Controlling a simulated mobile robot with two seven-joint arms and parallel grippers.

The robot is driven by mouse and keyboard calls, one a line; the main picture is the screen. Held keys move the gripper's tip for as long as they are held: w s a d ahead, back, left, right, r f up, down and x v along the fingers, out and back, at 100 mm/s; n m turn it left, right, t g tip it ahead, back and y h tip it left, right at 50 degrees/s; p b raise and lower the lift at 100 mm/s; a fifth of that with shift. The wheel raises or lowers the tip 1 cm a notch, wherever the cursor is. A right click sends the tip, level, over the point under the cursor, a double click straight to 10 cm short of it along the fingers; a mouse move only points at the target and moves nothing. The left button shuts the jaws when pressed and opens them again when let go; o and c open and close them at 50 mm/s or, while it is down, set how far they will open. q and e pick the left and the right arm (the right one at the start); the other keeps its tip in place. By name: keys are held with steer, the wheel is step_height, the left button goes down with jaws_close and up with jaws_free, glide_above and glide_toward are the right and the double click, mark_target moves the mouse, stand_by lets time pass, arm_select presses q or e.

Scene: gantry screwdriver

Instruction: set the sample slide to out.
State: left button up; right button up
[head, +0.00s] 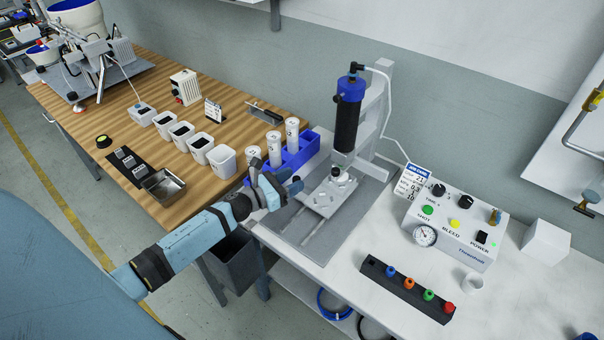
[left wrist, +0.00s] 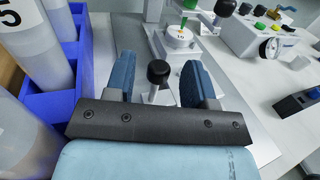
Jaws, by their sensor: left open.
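The sample slide (head: 322,200) is a pale plate on rails over a grey base, below the blue and black cylinder (head: 347,112). A small round white piece (left wrist: 180,38) sits at its far part, under the cylinder's tip. A black ball knob (left wrist: 158,72) on a light post stands at the near side of the slide. My left gripper (head: 283,183) is open at the slide's near left side. In the left wrist view its blue fingers stand on either side of the knob, with gaps visible. The gripper hides the knob in the head view. My right gripper is not in view.
A blue rack (head: 302,155) with white bottles stands close to the left gripper. A control box (head: 455,225) with knobs is at the right. A black strip (head: 405,288) with coloured caps lies at the front. White table is bare between them.

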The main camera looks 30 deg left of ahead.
arm_select(q)
steer(key=shift+x, duration=1.85)
steer(key=shift+s, duration=0.1)
jaws_close()
